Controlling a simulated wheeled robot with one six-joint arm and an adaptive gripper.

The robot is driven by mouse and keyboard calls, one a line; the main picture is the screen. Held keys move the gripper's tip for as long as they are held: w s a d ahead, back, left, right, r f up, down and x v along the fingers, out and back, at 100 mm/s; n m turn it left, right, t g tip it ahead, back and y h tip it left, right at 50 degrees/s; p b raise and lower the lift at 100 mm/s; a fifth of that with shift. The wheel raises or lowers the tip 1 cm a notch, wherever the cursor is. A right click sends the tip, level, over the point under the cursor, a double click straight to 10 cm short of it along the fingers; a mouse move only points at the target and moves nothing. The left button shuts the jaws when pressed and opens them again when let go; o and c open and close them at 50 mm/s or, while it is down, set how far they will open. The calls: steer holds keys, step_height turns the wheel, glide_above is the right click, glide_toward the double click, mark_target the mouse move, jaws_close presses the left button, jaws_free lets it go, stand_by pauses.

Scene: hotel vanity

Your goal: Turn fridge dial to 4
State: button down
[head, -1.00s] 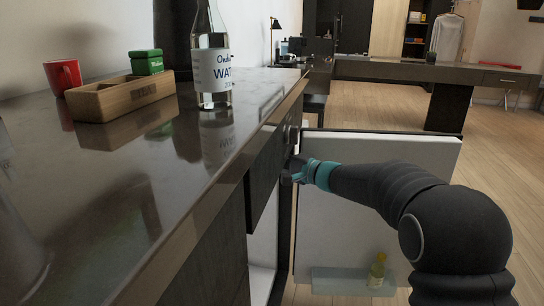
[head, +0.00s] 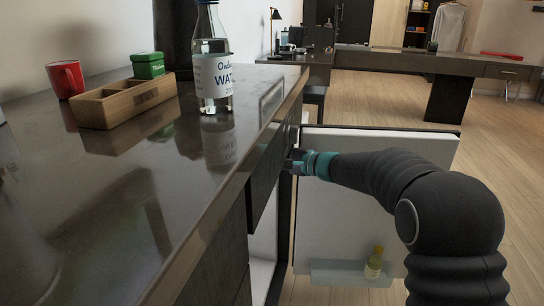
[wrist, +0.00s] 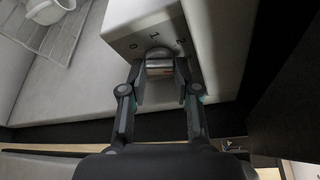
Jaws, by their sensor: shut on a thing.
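The fridge dial (wrist: 159,66) is a small silver knob on a pale control box (wrist: 190,30) inside the fridge, seen in the wrist view. The marks 0, 1 and 2 show around it; a 4 is not visible. My gripper (wrist: 160,85) is shut on the dial, one finger on each side. In the head view my gripper (head: 292,163) reaches in under the counter beside the open fridge door (head: 350,215); the dial is hidden there.
The dark counter (head: 120,215) runs along the left, with a water bottle (head: 213,65), wooden box (head: 125,101), green tin (head: 148,66) and red mug (head: 65,79). A small bottle (head: 374,265) stands on the door shelf. A wire rack (wrist: 55,35) lies left of the control box.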

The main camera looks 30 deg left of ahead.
steer(key=c, duration=1.1)
jaws_free()
steer(key=d, duration=0.4)
steer(key=s+d+r, duration=0.1)
steer(key=d, duration=0.6)
steer(key=shift+s+d+r, duration=0.25)
steer(key=shift+d, duration=0.15)
steer(key=shift+c, duration=0.2)
